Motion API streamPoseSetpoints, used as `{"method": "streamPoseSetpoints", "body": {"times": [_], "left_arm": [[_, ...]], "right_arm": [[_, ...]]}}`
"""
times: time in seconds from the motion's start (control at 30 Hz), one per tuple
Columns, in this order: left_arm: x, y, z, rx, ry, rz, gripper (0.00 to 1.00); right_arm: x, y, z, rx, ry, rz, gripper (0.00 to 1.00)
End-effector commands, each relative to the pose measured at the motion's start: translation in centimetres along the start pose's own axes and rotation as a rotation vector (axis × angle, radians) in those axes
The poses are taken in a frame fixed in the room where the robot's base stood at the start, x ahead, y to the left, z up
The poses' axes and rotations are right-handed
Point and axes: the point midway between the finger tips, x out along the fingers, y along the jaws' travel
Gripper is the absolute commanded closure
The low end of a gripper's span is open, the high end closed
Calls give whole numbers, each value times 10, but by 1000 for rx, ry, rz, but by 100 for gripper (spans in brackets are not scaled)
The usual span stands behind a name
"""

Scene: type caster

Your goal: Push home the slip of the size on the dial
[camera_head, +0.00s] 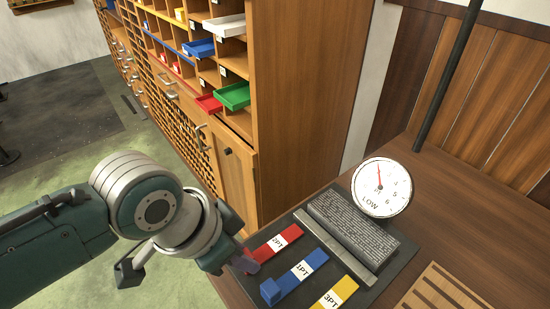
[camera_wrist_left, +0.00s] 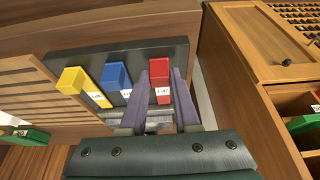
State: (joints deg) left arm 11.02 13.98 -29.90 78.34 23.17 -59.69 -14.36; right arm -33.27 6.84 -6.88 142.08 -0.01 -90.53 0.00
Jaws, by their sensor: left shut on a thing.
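A red slip (camera_head: 270,245) marked 2PT, a blue slip (camera_head: 297,277) marked 1PT and a yellow slip (camera_head: 338,293) marked 3PT lie side by side on a dark tray (camera_head: 392,268). Their inner ends point at a grey block of type (camera_head: 350,225). The white dial (camera_head: 382,186) reads LOW at its lower part. Its red needle points up and slightly left; the number there is too small to read. My left gripper (camera_head: 246,262) is shut on the outer end of the red slip, which shows between the fingers in the left wrist view (camera_wrist_left: 160,85).
A wooden slatted rack (camera_head: 442,290) lies at the tray's right. A tall wooden cabinet (camera_head: 300,100) with red, green and blue drawers stands behind my left arm. A dark pole (camera_head: 447,75) rises behind the dial. The bench top beyond the dial is clear.

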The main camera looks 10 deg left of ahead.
Motion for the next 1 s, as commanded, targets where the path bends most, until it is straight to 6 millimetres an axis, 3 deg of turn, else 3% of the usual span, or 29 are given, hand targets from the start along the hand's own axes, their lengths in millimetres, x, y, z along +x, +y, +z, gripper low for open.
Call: {"method": "streamPoseSetpoints", "body": {"times": [0.17,0.5,0.77,0.8,1.0], "left_arm": [[3,0,-4,-1,1,-1,100],[22,0,-49,0,1,-1,100],[22,0,-50,0,1,-2,100],[22,0,-50,0,2,-2,69],[21,0,-50,0,1,-1,47]], "right_arm": [[2,1,1,-3,0,2,0],[21,0,6,-3,1,3,0],[20,0,6,-3,1,3,0],[20,0,6,-3,1,3,0],[20,0,6,-2,1,2,0]]}}
